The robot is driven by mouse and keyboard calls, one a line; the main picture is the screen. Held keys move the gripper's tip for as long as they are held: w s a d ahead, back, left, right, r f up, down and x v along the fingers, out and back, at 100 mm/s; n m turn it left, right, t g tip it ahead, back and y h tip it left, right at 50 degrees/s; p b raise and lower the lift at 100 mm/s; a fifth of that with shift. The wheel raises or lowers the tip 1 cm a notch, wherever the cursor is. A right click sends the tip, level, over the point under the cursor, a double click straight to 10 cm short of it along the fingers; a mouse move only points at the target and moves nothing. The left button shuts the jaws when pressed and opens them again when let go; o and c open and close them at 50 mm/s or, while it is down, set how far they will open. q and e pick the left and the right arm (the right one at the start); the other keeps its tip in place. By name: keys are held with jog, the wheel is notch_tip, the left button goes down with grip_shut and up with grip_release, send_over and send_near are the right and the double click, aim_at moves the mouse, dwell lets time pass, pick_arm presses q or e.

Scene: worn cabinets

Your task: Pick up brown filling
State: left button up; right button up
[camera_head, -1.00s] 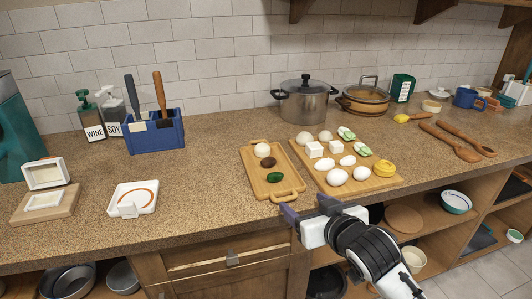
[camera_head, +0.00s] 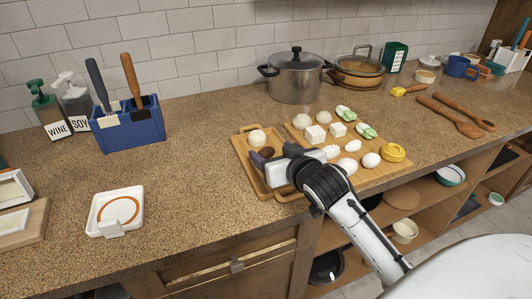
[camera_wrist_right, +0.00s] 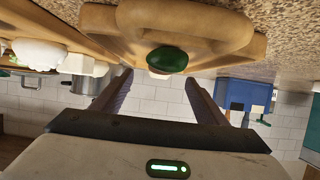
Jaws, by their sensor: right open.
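The brown filling (camera_head: 266,153) is a small dark oval on the small wooden board (camera_head: 240,158) with handles. A pale dough ball (camera_head: 257,138) sits behind it. My right gripper (camera_head: 274,158) is open over the board, its dark fingers close to the brown filling and partly covering that area. In the right wrist view my right gripper (camera_wrist_right: 157,80) has its fingers spread with nothing between them. A green filling (camera_wrist_right: 167,59) on the board shows there; the brown filling cannot be made out. The green filling is hidden in the head view. My left gripper is not in view.
A larger board (camera_head: 385,171) with several white pieces and a yellow piece lies right of the gripper. A steel pot (camera_head: 297,80) stands behind. A blue holder (camera_head: 130,132) and a white dish (camera_head: 98,205) are left. The counter between dish and small board is clear.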

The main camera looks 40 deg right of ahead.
aim_at(267, 150)
jog(key=x, duration=0.4)
jog(key=shift+w+f, duration=0.2)
jog(key=shift+w, duration=0.05)
jog(key=c, duration=1.1)
